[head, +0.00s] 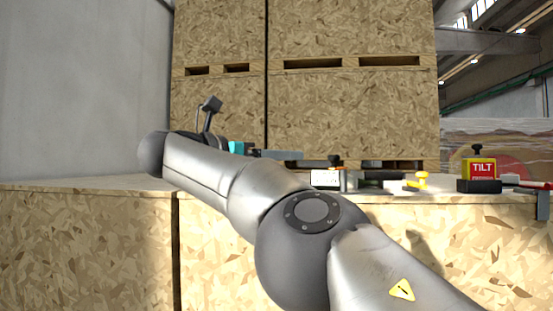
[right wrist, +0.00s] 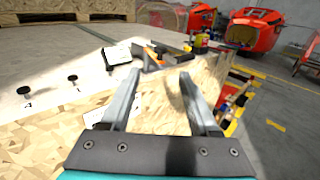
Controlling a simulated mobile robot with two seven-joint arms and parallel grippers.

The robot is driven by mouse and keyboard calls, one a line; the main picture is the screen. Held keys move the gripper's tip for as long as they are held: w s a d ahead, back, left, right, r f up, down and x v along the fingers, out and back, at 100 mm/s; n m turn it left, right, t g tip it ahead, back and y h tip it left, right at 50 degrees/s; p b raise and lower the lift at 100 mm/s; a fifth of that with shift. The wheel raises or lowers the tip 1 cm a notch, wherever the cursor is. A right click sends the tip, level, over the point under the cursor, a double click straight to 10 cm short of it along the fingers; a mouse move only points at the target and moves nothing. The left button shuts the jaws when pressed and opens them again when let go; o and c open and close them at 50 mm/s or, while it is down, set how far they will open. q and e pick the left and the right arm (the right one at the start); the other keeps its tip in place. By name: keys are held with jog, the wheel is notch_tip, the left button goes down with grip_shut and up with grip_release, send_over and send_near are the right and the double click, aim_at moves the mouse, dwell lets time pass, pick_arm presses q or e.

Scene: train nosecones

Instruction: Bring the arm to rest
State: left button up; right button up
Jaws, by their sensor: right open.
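My right arm (head: 315,240) reaches in from the lower right of the head view and bends back at the wrist above the wooden worktop. My right gripper (head: 298,155) points to the right there, seen from the side behind the forearm. In the right wrist view my right gripper (right wrist: 160,76) shows two grey fingers spread apart with nothing between them. They are over the edge of a chipboard box (right wrist: 165,105). My left gripper is in neither view.
A yellow and red TILT box (head: 480,168), a yellow piece (head: 422,180) and a white device (head: 326,180) stand on the worktop (head: 90,184). Tall chipboard crates (head: 350,110) rise behind. Red nosecones (right wrist: 262,28) stand on the floor beyond, with open floor (right wrist: 275,95) at right.

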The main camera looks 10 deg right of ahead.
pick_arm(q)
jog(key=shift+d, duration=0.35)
